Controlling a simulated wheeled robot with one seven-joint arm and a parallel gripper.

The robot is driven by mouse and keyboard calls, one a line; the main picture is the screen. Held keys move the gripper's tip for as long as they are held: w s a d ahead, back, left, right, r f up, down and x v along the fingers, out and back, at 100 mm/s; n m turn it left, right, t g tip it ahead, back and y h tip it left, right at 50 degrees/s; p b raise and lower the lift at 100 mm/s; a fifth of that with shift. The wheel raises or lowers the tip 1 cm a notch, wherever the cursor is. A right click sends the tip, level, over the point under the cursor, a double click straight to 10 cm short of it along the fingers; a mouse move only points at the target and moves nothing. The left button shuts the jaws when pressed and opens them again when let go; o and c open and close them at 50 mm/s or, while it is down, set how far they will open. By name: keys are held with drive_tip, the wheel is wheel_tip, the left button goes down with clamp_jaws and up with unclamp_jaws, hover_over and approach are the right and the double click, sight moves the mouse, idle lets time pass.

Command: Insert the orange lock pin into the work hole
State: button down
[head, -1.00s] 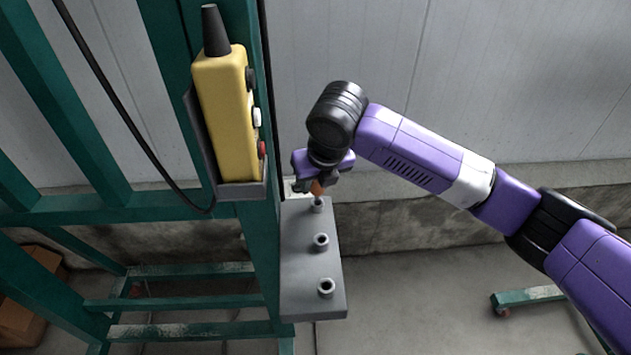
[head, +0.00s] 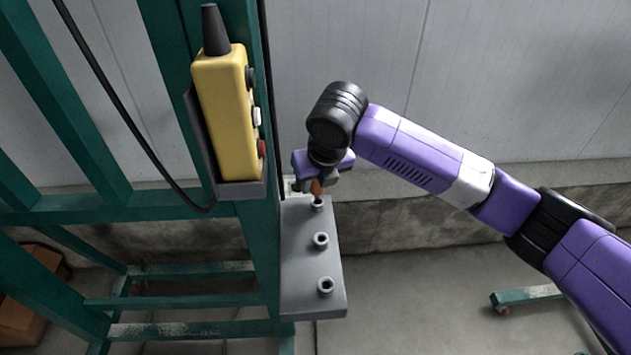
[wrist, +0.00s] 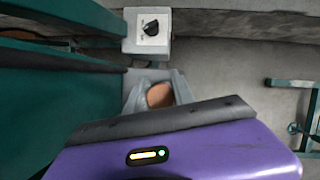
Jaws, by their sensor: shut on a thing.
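My gripper (head: 318,184) is over the far end of a grey shelf plate (head: 306,265), shut on the orange lock pin (head: 317,188). The pin's lower end is right at the farthest of the three ringed holes (head: 317,204); how deep it sits cannot be told. The middle hole (head: 321,240) and the near hole (head: 326,285) look empty. In the wrist view the pin's rounded orange top (wrist: 160,95) shows between grey finger parts, and my gripper's purple body hides what lies below it.
A yellow pendant (head: 226,118) hangs in a holder on the green frame (head: 257,250), left of my gripper. A grey box with a black knob (wrist: 150,29) stands beyond the pin. A green foot bar (head: 527,297) lies at right. Open floor lies right of the plate.

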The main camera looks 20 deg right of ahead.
sight(315, 192)
drive_tip(key=shift+f+b, duration=0.9)
drive_tip(key=shift+f, duration=0.75)
drive_tip(key=c, duration=1)
unclamp_jaws()
drive_tip(key=shift+r, duration=0.1)
drive_tip(key=v, duration=0.7)
drive_tip(key=shift+s+r+b, duration=0.2)
drive_tip(key=shift+r+b, duration=0.1)
drive_tip(key=shift+b, duration=0.05)
